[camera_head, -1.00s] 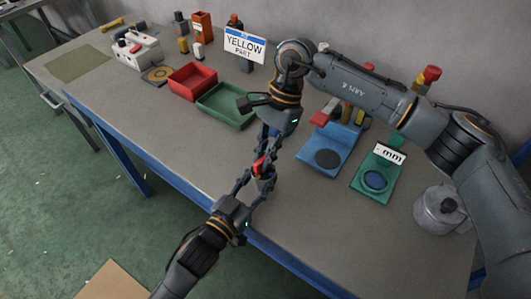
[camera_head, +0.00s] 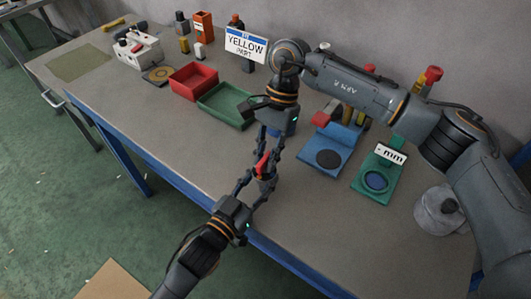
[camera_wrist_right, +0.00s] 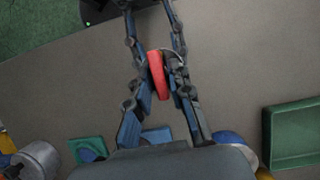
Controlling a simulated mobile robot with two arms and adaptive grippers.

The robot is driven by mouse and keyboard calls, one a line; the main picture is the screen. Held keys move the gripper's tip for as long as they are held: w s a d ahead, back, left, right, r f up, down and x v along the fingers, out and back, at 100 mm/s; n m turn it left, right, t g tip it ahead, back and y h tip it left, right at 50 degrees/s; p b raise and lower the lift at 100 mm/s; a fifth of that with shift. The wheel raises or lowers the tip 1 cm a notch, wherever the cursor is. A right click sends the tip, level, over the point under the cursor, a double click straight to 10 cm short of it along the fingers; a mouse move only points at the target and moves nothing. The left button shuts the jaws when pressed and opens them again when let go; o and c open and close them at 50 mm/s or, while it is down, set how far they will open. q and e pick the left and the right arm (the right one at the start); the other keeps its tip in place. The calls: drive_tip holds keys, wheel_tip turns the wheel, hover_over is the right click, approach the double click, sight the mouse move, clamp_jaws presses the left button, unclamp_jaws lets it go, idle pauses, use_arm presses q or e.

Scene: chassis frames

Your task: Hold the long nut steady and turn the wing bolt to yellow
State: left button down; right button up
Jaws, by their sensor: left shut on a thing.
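The wing bolt (camera_head: 263,162) has a red wing and stands over the front edge of the bench; its red wing also shows in the right wrist view (camera_wrist_right: 158,74). The long nut sits below it, between the fingers of my left gripper (camera_head: 264,181), which is shut on it from below; the fingers mostly hide the nut. My right gripper (camera_head: 268,152) points down from above, its fingers spread on either side of the red wing. In the right wrist view a gap shows on the wing's left; I cannot tell whether the right finger touches it.
Red (camera_head: 193,81) and green (camera_head: 226,105) trays lie left of my right gripper. Blue (camera_head: 326,158) and green (camera_head: 377,180) fixtures and a grey round pot (camera_head: 440,211) stand right. The bench's front left is clear.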

drive_tip(key=shift+o, duration=0.5)
use_arm(q)
drive_tip(key=shift+w, duration=0.1)
use_arm(e)
drive_tip(key=shift+r, duration=0.15)
drive_tip(key=shift+w+r, duration=0.15)
drive_tip(key=shift+r, duration=0.15)
drive_tip(key=v, duration=1.1)
drive_tip(key=shift+r, duration=0.15)
drive_tip(key=shift+d, duration=0.15)
use_arm(q)
drive_tip(key=c, duration=0.7)
unclamp_jaws()
drive_tip(key=shift+c, duration=0.2)
